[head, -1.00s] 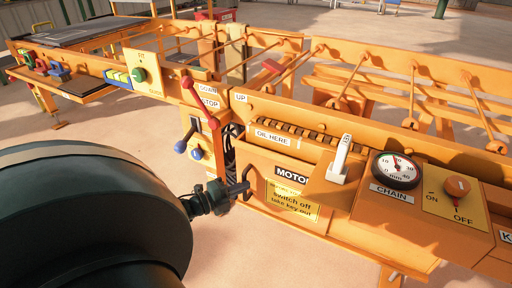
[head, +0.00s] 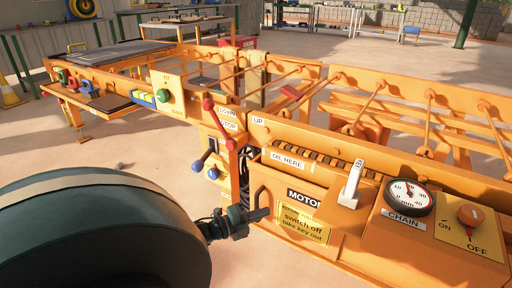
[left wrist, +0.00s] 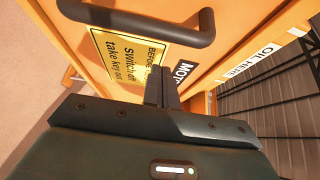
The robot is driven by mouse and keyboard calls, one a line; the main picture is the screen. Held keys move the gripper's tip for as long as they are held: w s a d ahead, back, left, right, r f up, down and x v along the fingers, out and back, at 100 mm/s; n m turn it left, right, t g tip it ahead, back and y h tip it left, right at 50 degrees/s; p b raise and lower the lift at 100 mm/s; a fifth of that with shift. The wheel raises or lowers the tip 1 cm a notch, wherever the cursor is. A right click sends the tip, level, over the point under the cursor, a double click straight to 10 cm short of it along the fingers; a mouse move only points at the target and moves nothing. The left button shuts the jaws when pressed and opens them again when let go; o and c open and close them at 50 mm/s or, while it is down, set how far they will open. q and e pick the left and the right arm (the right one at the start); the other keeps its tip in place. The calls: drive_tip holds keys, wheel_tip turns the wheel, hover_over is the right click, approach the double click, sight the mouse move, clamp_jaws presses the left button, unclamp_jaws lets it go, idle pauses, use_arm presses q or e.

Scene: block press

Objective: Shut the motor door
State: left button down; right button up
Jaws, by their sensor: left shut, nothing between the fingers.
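The motor door (head: 285,228) is an orange panel on the machine's front, with a MOTOR label and a yellow warning sign (head: 303,222). Its dark bar handle (head: 257,198) is at its left side; the handle (left wrist: 140,28) also crosses the top of the left wrist view. Dark innards show left of the door in the head view, and the door seems to stand a little out from the frame; how far I cannot tell. My left gripper (head: 264,214) is shut and empty, its tips close to the handle and door face. Contact is unclear. My right gripper is out of view.
A red-knobbed lever (head: 217,125) and blue knobs (head: 205,168) are left of the door. Open floor (head: 165,160) lies in front at the left.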

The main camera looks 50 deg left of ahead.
use_arm(q)
drive_tip(key=p+v, duration=0.3)
drive_tip(key=v, duration=0.7)
drive_tip(key=shift+d, duration=0.3)
